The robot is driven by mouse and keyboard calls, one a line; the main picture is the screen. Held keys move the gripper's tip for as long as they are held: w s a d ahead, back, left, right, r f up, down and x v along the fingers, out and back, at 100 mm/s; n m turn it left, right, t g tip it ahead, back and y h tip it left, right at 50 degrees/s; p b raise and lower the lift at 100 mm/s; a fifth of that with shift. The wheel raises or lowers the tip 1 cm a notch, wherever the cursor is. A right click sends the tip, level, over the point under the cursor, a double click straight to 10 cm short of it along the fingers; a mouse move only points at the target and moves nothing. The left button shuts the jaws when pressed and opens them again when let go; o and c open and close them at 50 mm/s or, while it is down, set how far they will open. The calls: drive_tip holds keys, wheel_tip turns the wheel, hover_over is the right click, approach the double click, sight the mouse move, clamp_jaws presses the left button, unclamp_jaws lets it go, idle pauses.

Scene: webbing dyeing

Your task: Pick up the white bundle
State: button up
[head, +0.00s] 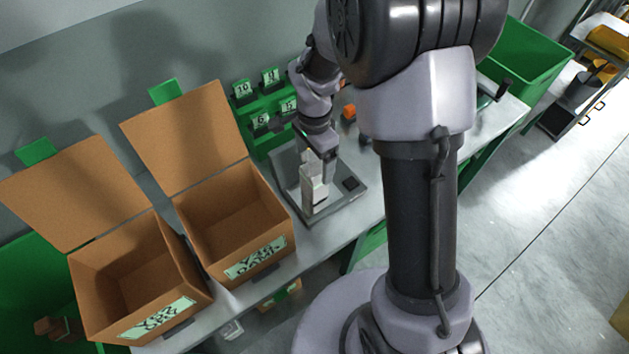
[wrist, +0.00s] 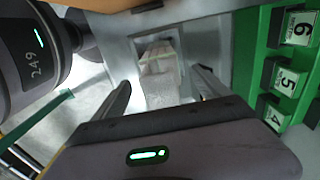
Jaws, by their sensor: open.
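The white bundle (head: 315,192) stands on a grey tray-like plate (head: 345,205) on the workbench. In the wrist view the bundle (wrist: 160,62) shows as a pale block with a band across it, ahead of the fingers and roughly centred between them. My gripper (head: 318,168) is open and points down just above the bundle. Its two fingers also show in the wrist view (wrist: 160,85), one to each side with a gap between them. I cannot tell whether a finger touches the bundle.
Two open cardboard boxes (head: 232,232) (head: 143,277) with raised lids stand left of the plate. A green rack with numbered tags (head: 262,118) is close behind it and shows at right in the wrist view (wrist: 262,75). A green bin (head: 530,60) stands at the far right.

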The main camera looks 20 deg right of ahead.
wheel_tip(320, 180, down, 3)
drive_tip(key=shift+f+b, duration=0.15)
drive_tip(key=shift+b, duration=0.2)
drive_tip(key=shift+c, duration=0.3)
drive_tip(key=shift+r, duration=0.2)
clamp_jaws()
